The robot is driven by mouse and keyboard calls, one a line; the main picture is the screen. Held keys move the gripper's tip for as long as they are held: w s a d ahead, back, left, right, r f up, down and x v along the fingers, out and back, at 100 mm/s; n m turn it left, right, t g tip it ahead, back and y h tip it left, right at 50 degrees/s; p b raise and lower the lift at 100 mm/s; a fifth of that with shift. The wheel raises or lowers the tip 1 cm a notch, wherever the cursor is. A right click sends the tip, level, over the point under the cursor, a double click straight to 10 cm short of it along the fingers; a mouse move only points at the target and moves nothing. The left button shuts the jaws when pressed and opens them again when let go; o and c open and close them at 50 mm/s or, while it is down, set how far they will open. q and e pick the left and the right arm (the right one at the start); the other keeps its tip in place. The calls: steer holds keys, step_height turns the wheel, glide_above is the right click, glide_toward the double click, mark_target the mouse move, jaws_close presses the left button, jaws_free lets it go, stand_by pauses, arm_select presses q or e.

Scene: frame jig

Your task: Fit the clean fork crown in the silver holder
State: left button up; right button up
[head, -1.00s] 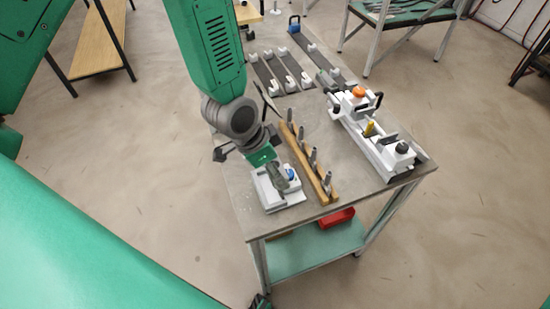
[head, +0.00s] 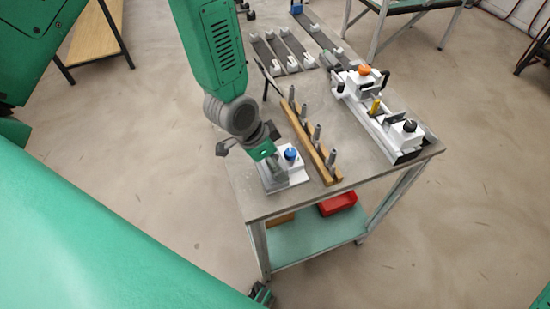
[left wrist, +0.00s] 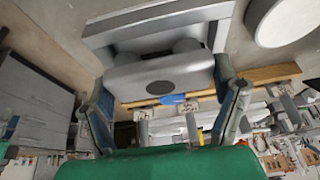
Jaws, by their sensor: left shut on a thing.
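My left gripper (head: 268,164) is over the small white fixture (head: 299,176) at the table's front left corner. In the left wrist view, its two fingers are shut on a rounded grey piece with a dark oval (left wrist: 160,82), apparently the fork crown. A silver-grey channel-shaped part (left wrist: 112,30) lies right behind the piece, perhaps the silver holder. I cannot tell whether the two touch or how deep the piece sits. In the head view the gripper hides most of the piece. A blue knob (head: 291,153) stands on the fixture beside the gripper. My right gripper is not in view.
A wooden rail with several grey pegs (head: 316,148) stands right of the fixture. A long white jig with orange and black knobs (head: 384,116) lies along the right edge. Dark strips with white blocks (head: 283,50) lie at the back. A red bin (head: 338,203) is on the lower shelf.

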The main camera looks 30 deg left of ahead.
arm_select(q)
steer(key=shift+s+a+f, duration=0.4)
steer(key=shift+a+f, duration=0.15)
steer(key=shift+f, duration=0.05)
steer(key=shift+w+a+f, duration=0.15)
steer(key=shift+a, duration=0.25)
steer(key=o, duration=1.6)
steer(key=shift+d, duration=0.1)
steer(key=shift+w+d, duration=0.15)
steer(key=shift+d, duration=0.3)
steer(key=shift+r, duration=0.4)
steer(key=v, duration=1.1)
steer(key=shift+w+a+r, duration=0.1)
steer(key=shift+a+r, duration=0.05)
steer(key=shift+r, duration=0.05)
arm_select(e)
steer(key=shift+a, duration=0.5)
